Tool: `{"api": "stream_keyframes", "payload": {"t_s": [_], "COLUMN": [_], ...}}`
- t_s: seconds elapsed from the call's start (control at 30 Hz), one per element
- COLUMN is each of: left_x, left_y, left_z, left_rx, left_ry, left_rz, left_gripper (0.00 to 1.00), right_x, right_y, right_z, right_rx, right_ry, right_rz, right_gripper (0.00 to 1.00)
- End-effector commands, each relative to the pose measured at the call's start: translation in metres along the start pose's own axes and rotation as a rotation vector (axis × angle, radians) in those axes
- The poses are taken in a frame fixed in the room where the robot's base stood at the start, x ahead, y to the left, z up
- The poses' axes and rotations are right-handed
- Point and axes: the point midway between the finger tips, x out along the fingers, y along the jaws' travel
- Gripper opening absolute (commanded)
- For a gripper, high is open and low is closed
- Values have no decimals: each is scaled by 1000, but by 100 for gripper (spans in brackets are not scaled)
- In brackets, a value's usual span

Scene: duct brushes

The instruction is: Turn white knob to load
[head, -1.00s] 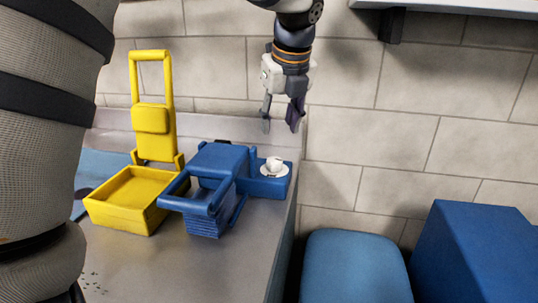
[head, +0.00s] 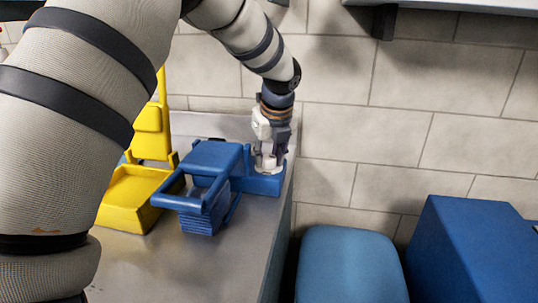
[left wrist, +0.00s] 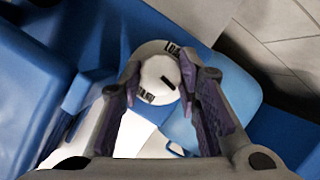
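The white knob (left wrist: 160,76) sits on a round white dial plate in the left wrist view. A black line on the knob points to its lower right side. Black lettering that seems to read LOAD is at the plate's top right, and another label is at its lower left. My left gripper (head: 268,163) points down over the blue box (head: 264,183) that bears the knob. In the left wrist view its two fingers (left wrist: 160,82) stand on either side of the knob, apart, with small gaps seeming to show. My right gripper is not in view.
A blue ringer-like unit (head: 212,158) stands left of the knob box, and a yellow one (head: 135,195) stands further left. The grey counter (head: 235,255) is bare in front. Blue blocks (head: 350,260) stand beyond its right edge. A tiled wall is behind.

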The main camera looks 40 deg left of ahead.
Motion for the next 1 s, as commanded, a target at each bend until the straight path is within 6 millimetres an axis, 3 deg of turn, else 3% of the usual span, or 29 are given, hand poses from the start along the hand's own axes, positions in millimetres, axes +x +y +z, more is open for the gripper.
{"api": "stream_keyframes", "payload": {"t_s": [0.47, 1.0], "left_x": [0, 4], "left_y": [-2, -4], "left_z": [-1, -1], "left_rx": [-74, -509], "left_ry": [-4, -28], "left_rz": [30, 215], "left_gripper": [3, 3], "right_x": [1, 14], "right_y": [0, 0], "right_z": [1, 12], "right_rx": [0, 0], "right_ry": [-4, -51], "right_rz": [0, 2], "right_gripper": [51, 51]}}
